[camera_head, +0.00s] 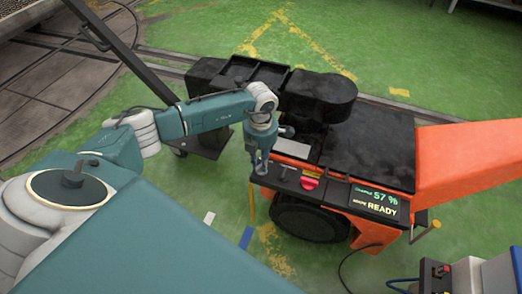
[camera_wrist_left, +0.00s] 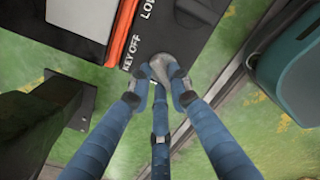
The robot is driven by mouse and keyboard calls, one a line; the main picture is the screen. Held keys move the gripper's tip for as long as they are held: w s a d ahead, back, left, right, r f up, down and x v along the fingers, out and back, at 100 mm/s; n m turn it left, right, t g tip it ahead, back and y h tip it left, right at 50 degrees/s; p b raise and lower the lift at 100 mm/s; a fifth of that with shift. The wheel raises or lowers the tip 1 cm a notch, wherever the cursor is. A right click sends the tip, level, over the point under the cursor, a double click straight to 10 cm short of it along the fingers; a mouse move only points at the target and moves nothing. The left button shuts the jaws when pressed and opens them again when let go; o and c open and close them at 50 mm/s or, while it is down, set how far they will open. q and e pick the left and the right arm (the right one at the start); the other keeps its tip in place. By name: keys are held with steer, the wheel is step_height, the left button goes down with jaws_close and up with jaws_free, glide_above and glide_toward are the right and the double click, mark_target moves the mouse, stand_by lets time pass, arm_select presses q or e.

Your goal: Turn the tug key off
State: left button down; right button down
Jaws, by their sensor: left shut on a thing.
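The tug is an orange and black vehicle with a black control panel (camera_head: 330,190) along its near edge. In the left wrist view, the tug key (camera_wrist_left: 161,65) is a small grey knob on the panel, beside the printed words KEY OFF. My left gripper (camera_head: 261,167) is over the left end of that panel. In the left wrist view, its blue fingers (camera_wrist_left: 160,82) are shut around the key, partly covering it. The key itself is hidden behind the gripper in the head view.
On the panel are a red button (camera_head: 309,183) and a display (camera_head: 374,201) reading 57 % and READY. Black seats and an orange body fill the tug's far and right sides. Green floor surrounds the tug.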

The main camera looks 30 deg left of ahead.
arm_select(q)
steer(key=n+p, duration=0.1)
steer(key=n, duration=0.2)
steer(key=shift+r+p, duration=0.15)
steer(key=shift+p, duration=0.2)
steer(key=n+p, duration=0.2)
steer(key=n, duration=0.1)
steer(key=shift+s, duration=0.1)
steer(key=shift+n, duration=0.6)
arm_select(e)
steer(key=x, duration=0.8)
steer(key=shift+s+a+f, duration=0.2)
steer(key=shift+f, duration=0.1)
arm_select(q)
steer(key=c, duration=1.6)
jaws_free()
